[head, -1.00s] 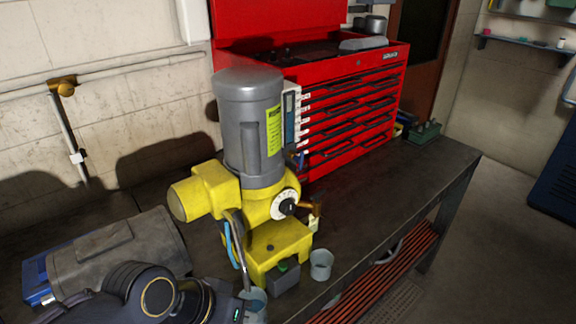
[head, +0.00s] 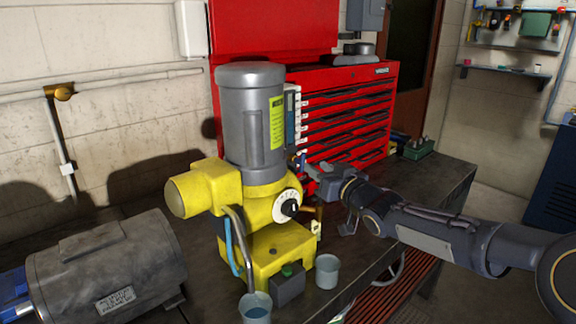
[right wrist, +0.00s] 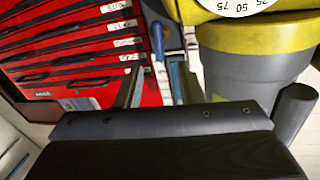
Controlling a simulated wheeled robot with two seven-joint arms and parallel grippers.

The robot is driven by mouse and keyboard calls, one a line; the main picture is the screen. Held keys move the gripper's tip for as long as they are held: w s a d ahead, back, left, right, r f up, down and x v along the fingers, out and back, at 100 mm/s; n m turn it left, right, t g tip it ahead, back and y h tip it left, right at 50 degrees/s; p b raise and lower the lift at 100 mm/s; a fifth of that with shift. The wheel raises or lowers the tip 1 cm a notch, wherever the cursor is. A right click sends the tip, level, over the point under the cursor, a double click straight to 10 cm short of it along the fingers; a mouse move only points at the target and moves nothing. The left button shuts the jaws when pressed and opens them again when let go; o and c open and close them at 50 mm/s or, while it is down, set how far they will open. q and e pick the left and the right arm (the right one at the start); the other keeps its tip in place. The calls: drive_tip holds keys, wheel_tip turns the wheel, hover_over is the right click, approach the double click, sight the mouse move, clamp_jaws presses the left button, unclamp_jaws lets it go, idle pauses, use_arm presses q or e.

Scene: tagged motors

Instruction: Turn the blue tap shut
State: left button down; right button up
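The blue tap (head: 301,160) is a small blue lever beside the grey upright motor (head: 252,120), in front of the red tool chest. In the right wrist view the blue tap (right wrist: 157,40) stands upright, ahead of the fingers and roughly between them. My right gripper (head: 314,173) comes in from the right at the tap, its fingertips close to it in the picture. In the right wrist view the right gripper (right wrist: 158,84) shows two separated fingers with nothing held. I cannot tell whether a finger touches the tap. My left gripper is out of view.
The motor stands on a yellow housing (head: 262,208) with a white dial (head: 287,206). A brass fitting (head: 318,213) and two cups (head: 327,271) are near its front. The red chest (head: 350,110) stands behind. Another grey motor (head: 105,262) lies at left.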

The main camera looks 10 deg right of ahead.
sight(304, 159)
drive_tip(key=p+x, duration=0.1)
drive_tip(key=x, duration=0.5)
drive_tip(key=shift+w, duration=0.15)
clamp_jaws()
